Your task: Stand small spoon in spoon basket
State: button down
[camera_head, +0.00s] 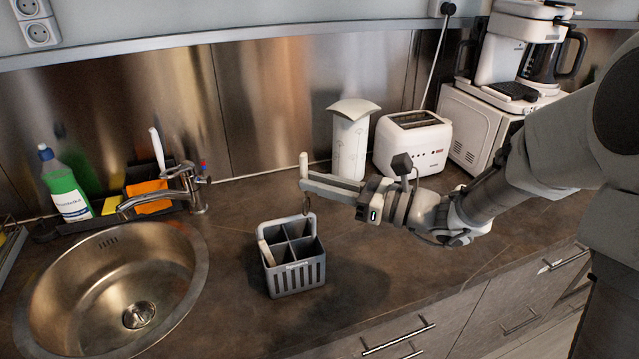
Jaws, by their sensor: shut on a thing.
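The spoon basket (296,277) is a grey slotted holder with several compartments and a raised handle, upright on the dark counter. My gripper (306,182) reaches in from the right, above the back of the basket. It is shut on the small spoon (304,160). A pale upright end of the spoon shows above the fingertips, and a thin dark part hangs below them near the basket's handle. Whether that lower part touches the basket, I cannot tell. The spoon is apart from the compartments' floor as far as I see.
A pale utensil (266,252) leans in the basket's left compartment. A round steel sink (60,290) with a tap (190,188) lies left. A white canister (349,145), a toaster (410,142) and a coffee machine (512,50) stand behind. Counter right of the basket is clear.

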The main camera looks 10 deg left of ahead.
notch_tip(320, 180, down, 12)
jog(key=b, duration=0.9)
jog(key=shift+f, duration=0.2)
jog(key=c, duration=0.8)
grip_release()
jog(key=shift+o, duration=0.2)
jog(key=p+v, duration=0.1)
jog(key=v, duration=1.6)
jog(key=shift+d, duration=0.2)
jog(key=shift+f, duration=0.1)
